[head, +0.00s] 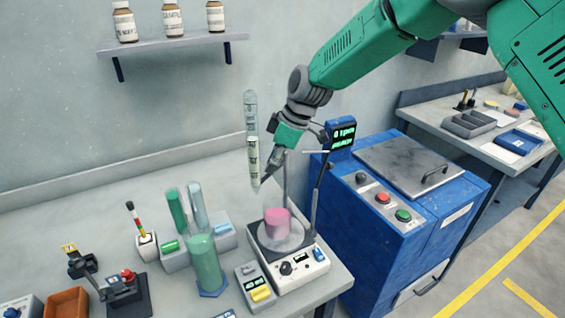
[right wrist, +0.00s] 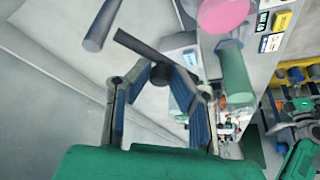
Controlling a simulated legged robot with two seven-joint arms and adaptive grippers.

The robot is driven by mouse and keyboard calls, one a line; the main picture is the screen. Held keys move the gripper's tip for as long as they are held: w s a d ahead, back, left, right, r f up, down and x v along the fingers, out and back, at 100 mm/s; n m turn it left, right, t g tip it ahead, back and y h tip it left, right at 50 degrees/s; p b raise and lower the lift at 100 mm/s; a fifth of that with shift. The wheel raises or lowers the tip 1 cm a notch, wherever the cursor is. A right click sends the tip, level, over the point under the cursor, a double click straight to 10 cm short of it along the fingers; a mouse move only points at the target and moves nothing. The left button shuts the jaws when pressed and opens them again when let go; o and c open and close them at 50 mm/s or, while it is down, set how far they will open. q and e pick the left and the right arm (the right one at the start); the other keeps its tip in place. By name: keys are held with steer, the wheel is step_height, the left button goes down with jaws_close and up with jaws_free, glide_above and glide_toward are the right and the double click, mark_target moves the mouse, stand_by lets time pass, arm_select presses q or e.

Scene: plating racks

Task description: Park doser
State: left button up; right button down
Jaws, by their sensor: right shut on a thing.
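In the head view a pale, clear graduated tube, which I take as the doser (head: 252,135), stands nearly upright. My right gripper (head: 266,176) is at its lower part and is shut on it, above the table and left of the hotplate's rod. In the right wrist view the two blue-padded fingers of my right gripper (right wrist: 162,74) converge at a dark round end. A grey block rack (head: 174,262) holds a green tube and a pale blue tube. A small white holder (head: 146,246) carries a striped stick. My left gripper is not in view.
A hotplate (head: 290,268) bears a pink-filled beaker (head: 277,222) and has upright rods behind it. A green cylinder (head: 205,262) stands in front of the rack. A blue machine (head: 375,215) stands at the right. A shelf (head: 175,44) with bottles is above. The table's back left is clear.

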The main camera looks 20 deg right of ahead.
steer(key=shift+w+a+r+m+t, duration=0.2)
steer(key=shift+w+m, duration=0.1)
steer(key=shift+m, duration=0.15)
steer(key=shift+w+a+r+m+t, duration=0.1)
steer(key=shift+w+m+t, duration=0.15)
steer(key=shift+m, duration=0.2)
steer(key=shift+w, duration=0.15)
steer(key=c, duration=1.5)
jaws_free()
steer(key=shift+o, duration=0.2)
steer(key=shift+f, duration=0.15)
steer(key=v, duration=1.2)
steer(key=shift+a, duration=0.2)
